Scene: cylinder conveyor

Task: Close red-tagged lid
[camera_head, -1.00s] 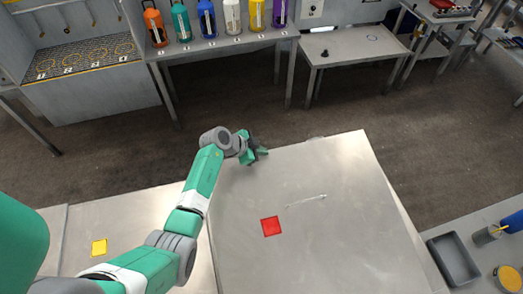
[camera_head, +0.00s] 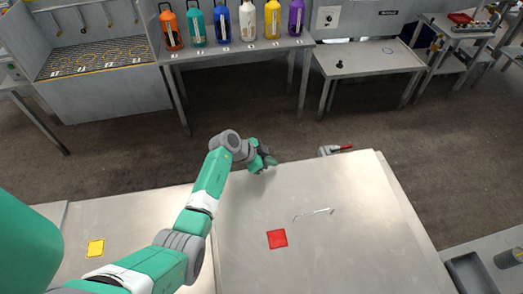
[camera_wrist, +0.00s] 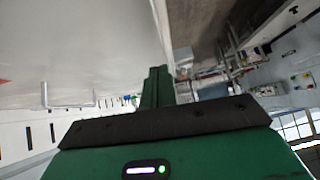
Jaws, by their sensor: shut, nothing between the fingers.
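The red-tagged lid (camera_head: 340,255) is a broad grey metal panel with a red square tag (camera_head: 277,239) and a thin bar handle (camera_head: 313,214). Its right side shows a second edge beneath, so it looks raised or tilted; how far I cannot tell. My gripper (camera_head: 266,162) is at the lid's far left edge, shut with nothing held. In the wrist view, the gripper's fingers (camera_wrist: 157,85) are together beside the lid's edge, with the pale lid surface (camera_wrist: 80,45) on the left. Whether they touch it is unclear.
A yellow-tagged panel (camera_head: 135,225) lies to the left. A red-handled part (camera_head: 338,149) shows just past the lid's far edge. A bench (camera_head: 240,46) with several coloured bottles and a low table (camera_head: 370,58) stand beyond open floor. A grey bin (camera_head: 470,272) is at the lower right.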

